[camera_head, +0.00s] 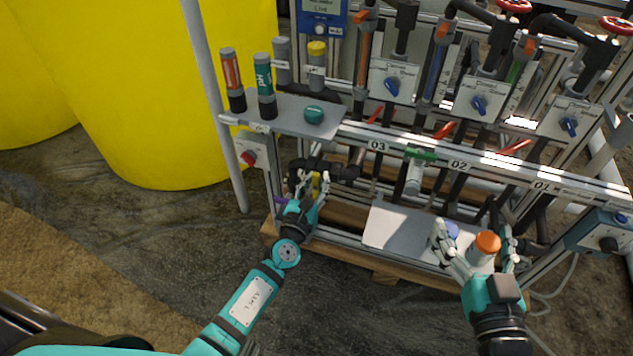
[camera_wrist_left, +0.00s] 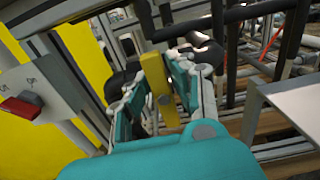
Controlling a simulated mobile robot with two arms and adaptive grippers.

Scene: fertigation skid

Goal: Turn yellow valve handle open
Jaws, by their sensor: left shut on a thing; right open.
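The yellow valve handle (camera_wrist_left: 157,78) stands between the fingers of my left gripper (camera_wrist_left: 160,100) in the left wrist view. The fingers are closed on it from both sides. In the head view the yellow handle (camera_head: 315,182) shows only as a small patch at my left gripper (camera_head: 308,188), beside black pipe fittings low on the skid's left side. The valve body is mostly hidden. My right gripper (camera_head: 473,256) is open at the lower right, with its fingers on either side of a white bottle with an orange cap (camera_head: 487,243).
A red switch (camera_head: 249,157) on a grey box is left of my left gripper. A metal shelf (camera_head: 395,228) lies between the grippers, with a blue-capped item (camera_head: 451,230) near its right end. Probes stand on an upper shelf (camera_head: 290,118). A large yellow tank (camera_head: 150,100) stands behind.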

